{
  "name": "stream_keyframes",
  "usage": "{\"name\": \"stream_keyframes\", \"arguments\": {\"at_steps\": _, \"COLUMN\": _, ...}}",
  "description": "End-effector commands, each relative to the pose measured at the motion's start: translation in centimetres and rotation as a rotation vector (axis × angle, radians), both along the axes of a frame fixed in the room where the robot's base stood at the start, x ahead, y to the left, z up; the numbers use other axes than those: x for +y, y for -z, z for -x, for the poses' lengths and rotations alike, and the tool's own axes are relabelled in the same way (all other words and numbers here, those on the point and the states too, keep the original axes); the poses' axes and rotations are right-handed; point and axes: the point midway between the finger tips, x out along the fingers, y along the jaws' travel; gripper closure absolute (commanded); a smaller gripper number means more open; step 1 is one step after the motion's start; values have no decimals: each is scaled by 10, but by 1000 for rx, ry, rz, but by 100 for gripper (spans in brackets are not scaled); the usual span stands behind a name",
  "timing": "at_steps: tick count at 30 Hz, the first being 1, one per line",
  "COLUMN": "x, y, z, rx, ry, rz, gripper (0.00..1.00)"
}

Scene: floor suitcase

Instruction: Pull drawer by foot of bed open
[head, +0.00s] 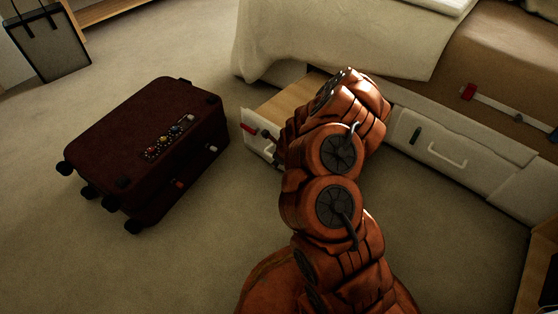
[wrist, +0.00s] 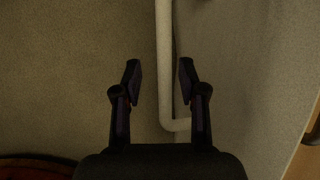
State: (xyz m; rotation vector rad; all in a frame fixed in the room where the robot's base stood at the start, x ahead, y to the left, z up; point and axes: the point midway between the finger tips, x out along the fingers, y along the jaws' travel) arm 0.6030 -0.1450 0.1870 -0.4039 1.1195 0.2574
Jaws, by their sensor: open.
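The drawer by the foot of the bed (head: 252,148) stands partly pulled out, its wooden inside (head: 290,103) showing. Its white front also shows in the wrist view (wrist: 245,70). The drawer's white bar handle (wrist: 164,30) runs between the fingers of my gripper (wrist: 159,72). The fingers are open, one on each side of the bar, with a gap at the left finger; contact on the right is unclear. In the head view my orange arm hides most of the handle and gripper.
A dark red suitcase (head: 150,150) lies on the carpet left of the drawer. The bed (head: 340,40) is behind. A second, closed drawer (head: 450,150) with a white handle is at right. A bag (head: 48,45) stands far left. Carpet in front is clear.

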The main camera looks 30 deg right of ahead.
Motion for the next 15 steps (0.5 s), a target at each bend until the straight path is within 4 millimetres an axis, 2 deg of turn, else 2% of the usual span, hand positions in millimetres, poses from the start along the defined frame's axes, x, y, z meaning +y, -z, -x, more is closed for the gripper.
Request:
{"name": "stream_keyframes", "arguments": {"at_steps": 8, "x": -1, "y": -3, "z": 1, "rx": -1, "ry": 1, "rz": 0, "gripper": 59}}
{"name": "stream_keyframes", "arguments": {"at_steps": 15, "x": -1, "y": -24, "z": 9, "rx": -4, "ry": 1, "rz": 0, "gripper": 59}}
